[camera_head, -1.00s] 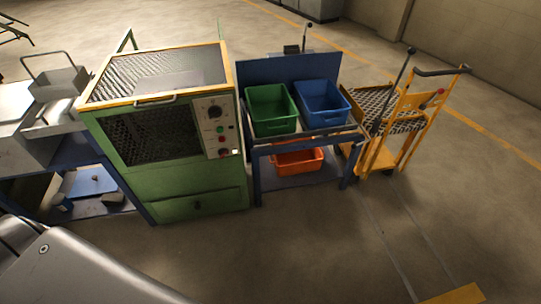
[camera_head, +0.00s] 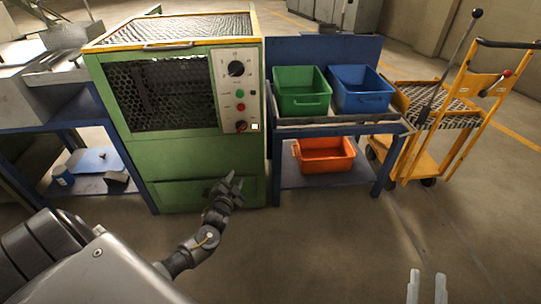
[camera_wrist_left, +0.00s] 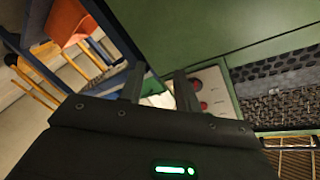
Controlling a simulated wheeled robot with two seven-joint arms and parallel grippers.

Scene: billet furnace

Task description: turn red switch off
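The green furnace has a pale control panel (camera_head: 234,78) on its front right. The panel carries a black dial, a green button, a red button (camera_head: 241,107) and a red switch (camera_head: 241,126) low down. My left gripper (camera_head: 232,182) is below the panel, in front of the furnace's lower front, apart from the switch. In the left wrist view my left gripper (camera_wrist_left: 160,88) has its fingers spread with nothing held, and red controls (camera_wrist_left: 198,92) show beside one finger. My right gripper (camera_head: 427,284) is at the bottom right, fingers apart and empty.
A blue cart right of the furnace holds a green bin (camera_head: 301,92) and a blue bin (camera_head: 361,90), with an orange bin (camera_head: 325,155) below. A yellow trolley (camera_head: 410,160) stands further right. A blue bench (camera_head: 60,115) is at left. Floor in front is clear.

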